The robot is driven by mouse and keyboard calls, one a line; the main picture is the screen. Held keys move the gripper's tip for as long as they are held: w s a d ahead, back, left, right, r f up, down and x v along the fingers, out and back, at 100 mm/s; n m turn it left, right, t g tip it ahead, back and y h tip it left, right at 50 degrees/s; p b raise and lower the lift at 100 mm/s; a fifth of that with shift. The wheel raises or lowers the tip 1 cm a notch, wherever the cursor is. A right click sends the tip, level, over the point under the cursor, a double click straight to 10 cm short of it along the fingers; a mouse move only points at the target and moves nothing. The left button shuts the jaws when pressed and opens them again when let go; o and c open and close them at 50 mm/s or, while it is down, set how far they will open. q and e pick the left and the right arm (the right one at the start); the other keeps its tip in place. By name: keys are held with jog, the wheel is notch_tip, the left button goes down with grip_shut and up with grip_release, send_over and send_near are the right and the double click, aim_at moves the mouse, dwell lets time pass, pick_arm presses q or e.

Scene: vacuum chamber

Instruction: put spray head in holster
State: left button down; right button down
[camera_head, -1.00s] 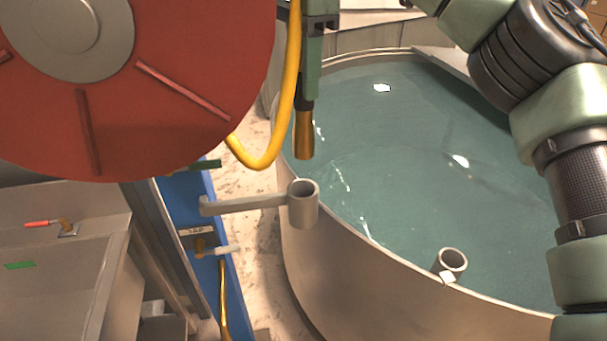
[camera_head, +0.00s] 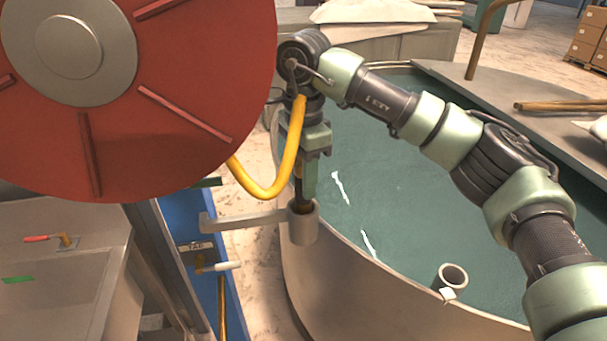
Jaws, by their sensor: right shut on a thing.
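The spray head (camera_head: 309,176) is a green upright tool with a brass nozzle, on the end of a yellow hose (camera_head: 291,160). Its nozzle end is down inside the ring of the grey holster (camera_head: 303,228), which sticks out on an arm from the blue post. My right gripper (camera_head: 305,112) is shut on the upper part of the spray head, directly above the holster. The nozzle tip is hidden by the ring. My left gripper is not in view.
A large red hose reel (camera_head: 185,155) fills the upper left. A round tank of green water (camera_head: 400,200) lies to the right, with a second small ring (camera_head: 450,277) on its rim. A grey sink (camera_head: 50,290) is at lower left.

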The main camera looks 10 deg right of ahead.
jog(key=shift+f, duration=0.1)
jog(key=c, duration=1.1)
grip_release()
jog(key=shift+o, duration=0.2)
notch_tip(320, 180, up, 11)
jog(key=shift+r+b, duration=0.15)
jog(key=shift+b, duration=0.55)
jog(key=shift+r, duration=0.5)
